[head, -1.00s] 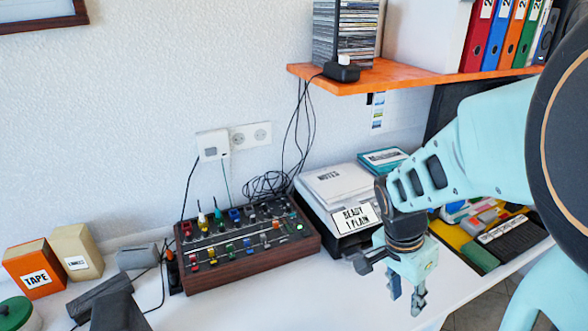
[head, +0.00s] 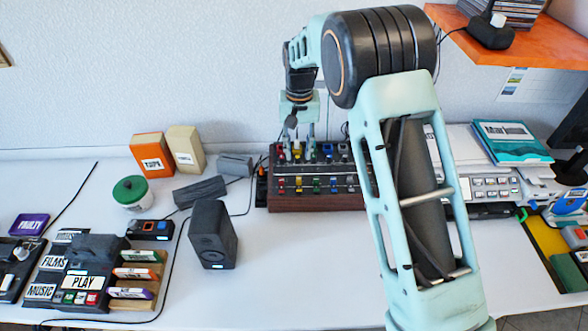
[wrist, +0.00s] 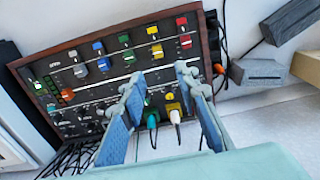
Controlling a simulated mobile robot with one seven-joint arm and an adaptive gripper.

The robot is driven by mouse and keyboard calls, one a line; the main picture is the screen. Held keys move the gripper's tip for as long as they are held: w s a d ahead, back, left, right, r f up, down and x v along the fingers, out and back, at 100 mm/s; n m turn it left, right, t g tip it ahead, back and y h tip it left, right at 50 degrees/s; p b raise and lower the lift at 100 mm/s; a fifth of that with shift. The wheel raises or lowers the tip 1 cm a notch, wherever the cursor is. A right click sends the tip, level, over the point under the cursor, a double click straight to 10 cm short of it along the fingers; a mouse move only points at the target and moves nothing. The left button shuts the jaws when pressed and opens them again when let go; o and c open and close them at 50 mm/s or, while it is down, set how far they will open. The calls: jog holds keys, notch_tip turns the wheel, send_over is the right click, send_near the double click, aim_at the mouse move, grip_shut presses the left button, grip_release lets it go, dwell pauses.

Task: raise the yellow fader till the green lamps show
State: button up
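The mixer box (head: 318,203) has a dark panel with wooden sides and a row of coloured faders. The yellow fader (head: 299,184) sits near its front edge, second from the left, between red and green; in the wrist view it shows as a yellow cap (wrist: 157,50) beyond my fingertips. My gripper (head: 299,136) points down over the back of the mixer. In the wrist view my gripper (wrist: 160,78) is open and empty, with plugs and knobs between its fingers. A green light (wrist: 37,85) shows at the panel's far end in the wrist view; my arm hides that end in the head view.
A green plug (wrist: 152,118) and a white plug (wrist: 175,115) stand up near my fingers. A black speaker (head: 212,235) stands in front left of the mixer, with cables around it. An orange shelf (head: 520,48) overhangs at right. The white table in front is clear.

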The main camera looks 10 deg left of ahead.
aim_at(298, 177)
notch_tip(298, 177, down, 10)
jog(key=shift+p, duration=0.45)
grip_shut()
